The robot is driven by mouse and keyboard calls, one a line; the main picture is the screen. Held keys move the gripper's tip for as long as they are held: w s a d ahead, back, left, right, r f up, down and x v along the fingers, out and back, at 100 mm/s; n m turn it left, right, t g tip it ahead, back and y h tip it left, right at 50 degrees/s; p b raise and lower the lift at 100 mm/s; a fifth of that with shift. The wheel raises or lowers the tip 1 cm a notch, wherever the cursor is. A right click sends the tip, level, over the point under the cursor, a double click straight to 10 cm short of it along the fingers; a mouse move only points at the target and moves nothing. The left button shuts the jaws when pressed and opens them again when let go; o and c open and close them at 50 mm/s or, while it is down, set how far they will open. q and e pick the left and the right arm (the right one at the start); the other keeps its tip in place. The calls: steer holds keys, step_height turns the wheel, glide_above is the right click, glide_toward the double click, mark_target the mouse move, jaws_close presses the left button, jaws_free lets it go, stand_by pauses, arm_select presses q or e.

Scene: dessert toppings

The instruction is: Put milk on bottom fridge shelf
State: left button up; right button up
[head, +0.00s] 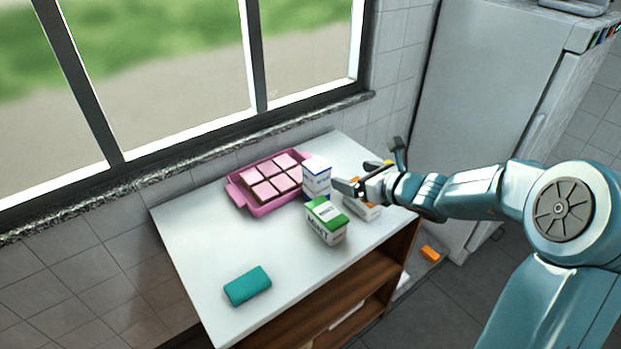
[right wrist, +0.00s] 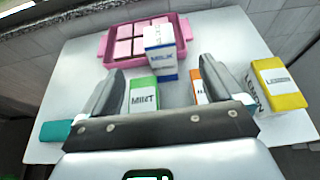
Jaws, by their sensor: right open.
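The milk carton (head: 316,172), white with a blue band, stands upright on the white counter beside the pink tray. In the right wrist view the milk carton (right wrist: 160,52) is ahead of the fingers, between their tips in the picture. My right gripper (head: 370,172) is open and empty just right of the milk; its spread fingers (right wrist: 160,74) also show in the right wrist view. The fridge (head: 480,85) stands at the back right and looks closed; its shelves are hidden. My left gripper is not in view.
A green mint carton (head: 326,221) stands in front of the milk. An orange-and-white carton (head: 363,208) and a yellow lemon carton (right wrist: 280,84) are near my right gripper. The pink tray (head: 236,195) holds pink-topped squares. A teal block (head: 247,286) lies front left. An orange block (head: 431,254) is low by the fridge.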

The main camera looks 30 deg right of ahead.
mark_target(321, 167)
steer(key=p+x, duration=0.1)
steer(key=x, duration=0.8)
steer(key=shift+w+f, duration=0.2)
steer(key=shift+w, duration=0.1)
steer(key=shift+w+f, duration=0.1)
steer(key=shift+w, duration=0.2)
steer(key=p+x, duration=0.2)
steer(key=x, duration=0.3)
steer(key=shift+w+a+f, duration=0.1)
steer(key=shift+a+f, duration=0.05)
steer(key=shift+f, duration=0.1)
steer(key=shift+a+r, duration=0.1)
steer(key=c, duration=0.8)
jaws_close()
